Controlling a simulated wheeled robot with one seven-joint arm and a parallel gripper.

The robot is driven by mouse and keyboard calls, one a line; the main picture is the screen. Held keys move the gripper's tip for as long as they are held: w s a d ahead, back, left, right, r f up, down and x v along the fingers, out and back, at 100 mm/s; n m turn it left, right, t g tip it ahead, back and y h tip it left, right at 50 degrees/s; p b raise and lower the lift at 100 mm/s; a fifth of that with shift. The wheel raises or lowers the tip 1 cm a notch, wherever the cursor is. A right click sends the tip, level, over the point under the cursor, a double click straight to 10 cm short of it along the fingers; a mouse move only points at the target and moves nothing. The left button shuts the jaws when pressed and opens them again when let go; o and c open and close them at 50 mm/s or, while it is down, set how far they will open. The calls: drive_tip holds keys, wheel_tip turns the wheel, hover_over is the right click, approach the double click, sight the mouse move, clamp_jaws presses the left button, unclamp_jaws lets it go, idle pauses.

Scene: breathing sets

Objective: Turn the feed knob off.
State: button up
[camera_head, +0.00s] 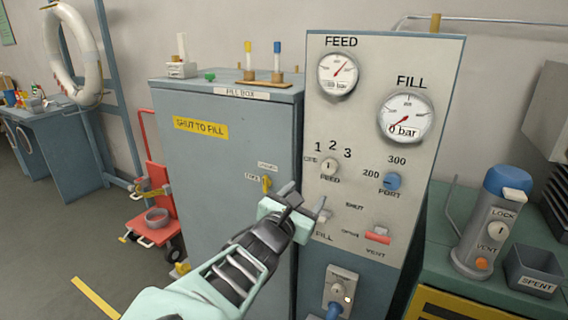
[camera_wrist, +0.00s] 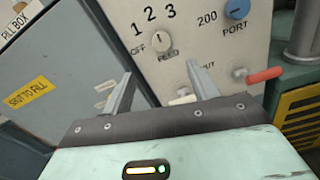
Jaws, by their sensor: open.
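The feed knob (camera_head: 329,166) is a small pale round knob on the grey-white panel, below the numbers 1, 2, 3 and right of the OFF mark. It also shows in the wrist view (camera_wrist: 161,42). Its dark mark seems to point roughly upward, not left at OFF; the exact number is hard to tell. My gripper (camera_head: 304,198) is open and empty, in front of the panel, below the knob in the head view. In the wrist view the knob appears above and between the fingertips (camera_wrist: 158,69), apart from them.
The blue port knob (camera_head: 392,181) is right of the feed knob. A pale fill lever (camera_head: 322,222) and a red vent lever (camera_head: 378,236) stick out below. The fill box (camera_head: 225,145) stands left, with a yellow handle (camera_head: 266,184). A blue-capped canister (camera_head: 497,220) stands at right.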

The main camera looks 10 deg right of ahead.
sight(329, 168)
drive_tip(key=b+x, duration=0.3)
drive_tip(key=x, duration=0.4)
drive_tip(key=b+x, duration=0.3)
drive_tip(key=x, duration=0.4)
drive_tip(key=shift+d+f, duration=0.1)
drive_tip(key=shift+f, duration=0.15)
drive_tip(key=shift+w+d+r, duration=0.1)
drive_tip(key=shift+w+d, duration=0.15)
drive_tip(key=shift+w, duration=0.05)
drive_tip(key=c, duration=1)
